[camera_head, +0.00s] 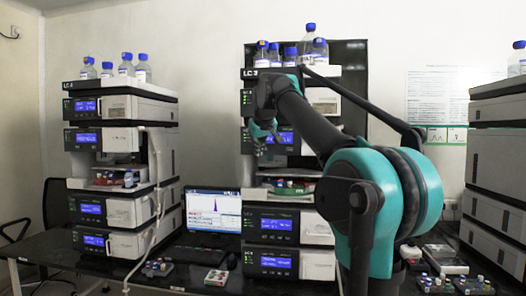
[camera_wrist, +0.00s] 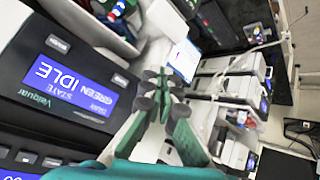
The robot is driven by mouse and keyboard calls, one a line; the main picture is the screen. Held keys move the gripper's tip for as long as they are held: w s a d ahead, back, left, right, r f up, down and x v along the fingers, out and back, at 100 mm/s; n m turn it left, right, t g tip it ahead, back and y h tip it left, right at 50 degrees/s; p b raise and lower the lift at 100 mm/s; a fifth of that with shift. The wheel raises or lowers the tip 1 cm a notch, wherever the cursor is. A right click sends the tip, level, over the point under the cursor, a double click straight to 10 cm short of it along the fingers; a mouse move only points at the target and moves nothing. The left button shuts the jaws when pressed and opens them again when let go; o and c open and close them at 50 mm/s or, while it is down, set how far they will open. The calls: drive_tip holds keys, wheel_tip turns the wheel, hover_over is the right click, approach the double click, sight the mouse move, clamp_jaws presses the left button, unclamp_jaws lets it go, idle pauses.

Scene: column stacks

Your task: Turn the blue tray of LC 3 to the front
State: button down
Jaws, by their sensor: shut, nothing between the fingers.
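The LC 3 stack (camera_head: 256,73) stands in the middle of the head view, partly covered by my arm. Its open bay holds a tray with a green edge (camera_head: 302,188) and small coloured vials. I cannot make out a blue tray there. In the wrist view, a display (camera_wrist: 68,88) appears upside down and reads tray green, state idle. Part of the vials (camera_wrist: 115,10) shows at the top left of that view. My gripper (camera_head: 264,140) is in front of the LC 3 stack, above the bay. In the wrist view my gripper (camera_wrist: 158,88) is shut and empty, beside the display unit.
Glass bottles (camera_head: 310,45) stand on top of LC 3. A further stack (camera_head: 497,150) is at the right edge. Small vial racks (camera_head: 450,262) lie at the bench's right.

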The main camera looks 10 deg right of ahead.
drive_tip(key=w+d, duration=0.2)
drive_tip(key=w, duration=0.6)
drive_tip(key=shift+d, duration=0.3)
drive_tip(key=shift+w, duration=0.1)
idle(1.1)
drive_tip(key=shift+w+d, duration=0.15)
drive_tip(key=shift+w, duration=0.15)
drive_tip(key=shift+w+d, duration=0.15)
drive_tip(key=shift+w, duration=0.25)
idle(0.8)
drive_tip(key=shift+s, duration=0.1)
drive_tip(key=shift+s+a, duration=0.25)
drive_tip(key=shift+s, duration=0.45)
drive_tip(key=shift+s+a, duration=0.25)
drive_tip(key=shift+s, duration=0.55)
drive_tip(key=shift+s+a, duration=0.3)
drive_tip(key=shift+s, duration=0.45)
drive_tip(key=shift+s+a, duration=0.25)
drive_tip(key=shift+s, duration=0.55)
